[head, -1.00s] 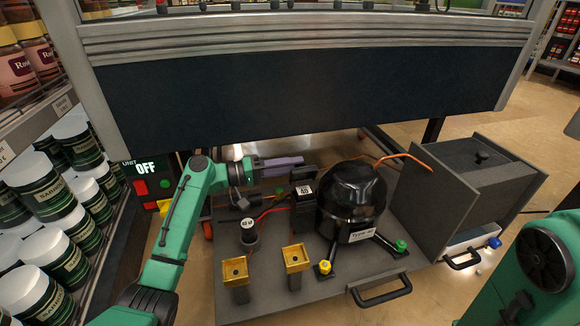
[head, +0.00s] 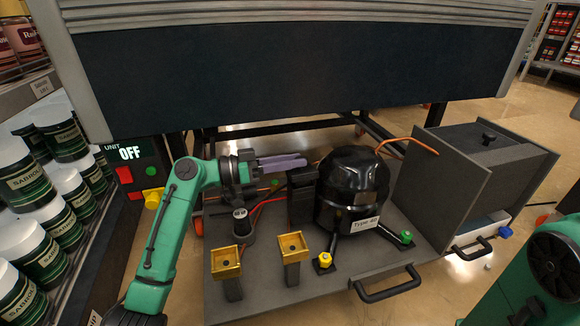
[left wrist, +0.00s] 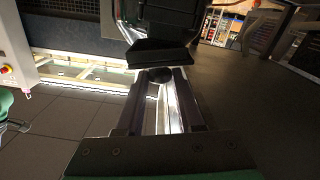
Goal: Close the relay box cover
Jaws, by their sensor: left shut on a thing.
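The black relay box (head: 300,206) stands on the grey plate, just left of the black compressor. Its black cover (head: 300,177) lies over the box's front and top, and the box's label is hidden; I cannot tell if the cover is fully seated. My left gripper (head: 304,162) reaches in from the left at the cover's upper edge. In the left wrist view a dark round knob (left wrist: 160,75) sits between the fingertips, with the dark cover (left wrist: 163,56) just beyond. The left gripper is shut on this part of the cover. My right gripper is out of view.
The compressor (head: 352,185) stands close right of the relay box. A grey box (head: 470,160) is at right, and shelves with jars (head: 40,180) at left.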

